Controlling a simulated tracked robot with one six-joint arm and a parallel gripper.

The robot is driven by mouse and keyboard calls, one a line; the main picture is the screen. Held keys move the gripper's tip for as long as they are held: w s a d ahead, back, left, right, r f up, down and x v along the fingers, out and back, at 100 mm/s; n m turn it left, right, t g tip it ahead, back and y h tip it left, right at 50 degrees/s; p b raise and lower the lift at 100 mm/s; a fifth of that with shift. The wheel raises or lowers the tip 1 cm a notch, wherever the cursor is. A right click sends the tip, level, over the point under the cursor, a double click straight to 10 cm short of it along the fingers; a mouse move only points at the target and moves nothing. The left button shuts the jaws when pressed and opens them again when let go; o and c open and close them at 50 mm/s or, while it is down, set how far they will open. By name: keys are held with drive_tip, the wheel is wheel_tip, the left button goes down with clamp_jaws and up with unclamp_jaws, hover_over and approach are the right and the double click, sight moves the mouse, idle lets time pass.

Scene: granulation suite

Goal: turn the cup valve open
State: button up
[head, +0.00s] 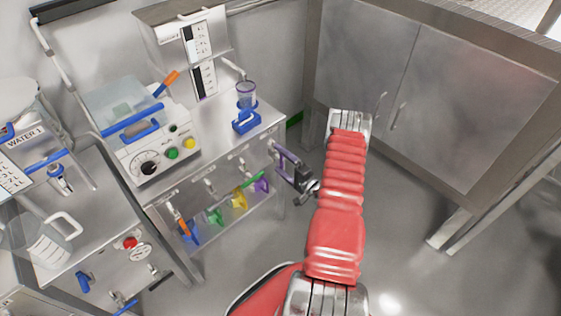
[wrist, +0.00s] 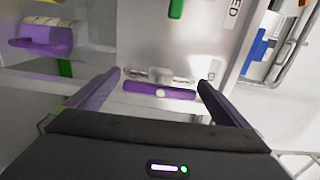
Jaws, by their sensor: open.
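My gripper (head: 284,160) is open beside the right end of the steel bench, at the end of my red arm. In the wrist view its fingers (wrist: 159,77) are spread apart. A purple valve lever (wrist: 160,91) with a pale hub lies crosswise between them on a light panel; it appears to be the cup valve. I see no finger closed on it. Part of the lettering "ED" shows on the panel. In the head view I cannot make out the lever.
Colored scoops hang under the bench, including a purple scoop (head: 261,186), which also shows in the wrist view (wrist: 45,40). A control box (head: 150,140) with colored buttons sits on the bench. A steel cabinet (head: 420,90) stands at the right. Open floor lies between.

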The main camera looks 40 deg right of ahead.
drive_tip(key=s, duration=1.3)
drive_tip(key=shift+s+d, duration=0.15)
drive_tip(key=shift+f, duration=0.1)
